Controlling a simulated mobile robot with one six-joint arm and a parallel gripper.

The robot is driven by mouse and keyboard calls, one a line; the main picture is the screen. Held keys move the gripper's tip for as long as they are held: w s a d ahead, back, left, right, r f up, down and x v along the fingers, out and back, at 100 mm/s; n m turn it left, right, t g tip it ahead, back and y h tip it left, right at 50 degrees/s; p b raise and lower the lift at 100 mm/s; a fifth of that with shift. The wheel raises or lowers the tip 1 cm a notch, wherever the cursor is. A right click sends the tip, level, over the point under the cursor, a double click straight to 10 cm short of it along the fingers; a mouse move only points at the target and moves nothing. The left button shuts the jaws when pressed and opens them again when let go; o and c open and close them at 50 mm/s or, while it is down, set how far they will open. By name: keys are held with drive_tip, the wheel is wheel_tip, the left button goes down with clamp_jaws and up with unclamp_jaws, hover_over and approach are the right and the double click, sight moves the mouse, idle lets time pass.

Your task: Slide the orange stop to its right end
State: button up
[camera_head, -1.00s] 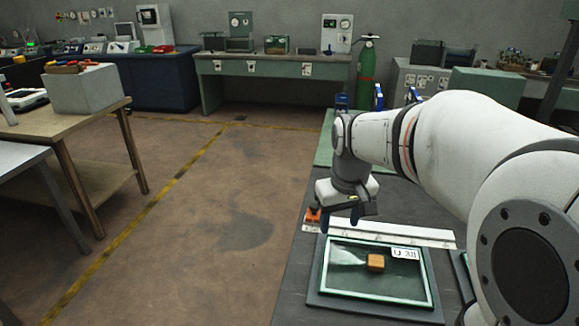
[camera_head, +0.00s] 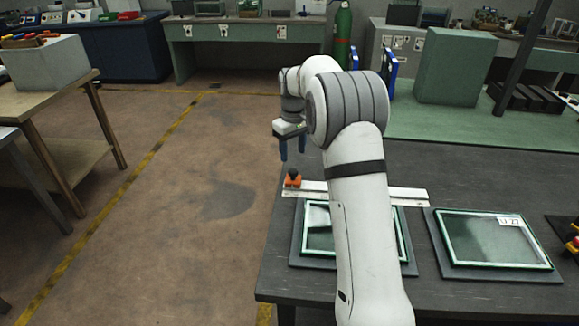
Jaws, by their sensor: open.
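The orange stop (camera_head: 293,179) has a dark knob on top and sits at the left end of the white rail (camera_head: 408,193) on the dark table. My arm hides the middle of the rail. The right part of the rail shows past my arm, with nothing on it.
A green-edged frame (camera_head: 313,222) on a dark base lies in front of the rail, partly hidden by my arm. A second frame (camera_head: 545,263) lies to the right. A green box (camera_head: 455,68) stands on the green surface behind. Dark tabletop (camera_head: 480,180) is free right of the rail.

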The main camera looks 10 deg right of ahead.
sight(293, 170)
wheel_tip(293, 170, down, 7)
drive_tip(key=shift+r, duration=0.15)
drive_tip(key=shift+c, duration=0.5)
